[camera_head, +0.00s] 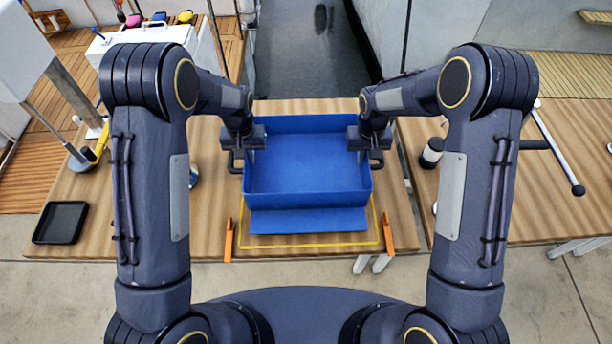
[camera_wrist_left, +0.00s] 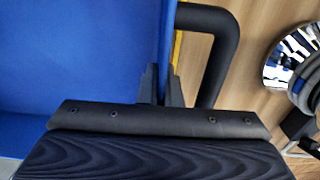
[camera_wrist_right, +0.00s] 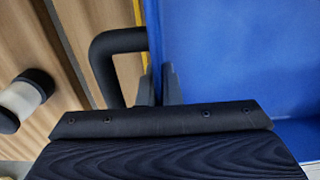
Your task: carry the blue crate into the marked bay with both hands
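The blue crate (camera_head: 308,200) is open-topped and empty, in the middle of the head view, with a black loop handle on each side. The marked bay is a yellow outline (camera_head: 305,246) on the wooden table; the crate covers its far part. A flat blue strip (camera_head: 308,221) shows in front of the crate. My left gripper (camera_wrist_left: 161,88) is shut on the crate's left wall, beside the handle (camera_wrist_left: 218,60). My right gripper (camera_wrist_right: 159,88) is shut on the right wall, beside the handle (camera_wrist_right: 103,62). I cannot tell whether the crate is clear of the table.
Orange posts (camera_head: 229,240) and (camera_head: 387,233) stand at the bay's two sides. A black tray (camera_head: 60,222) lies at the left. A black-and-white cylinder (camera_head: 432,152) and a white rod (camera_head: 555,150) are on the right-hand table, across a gap.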

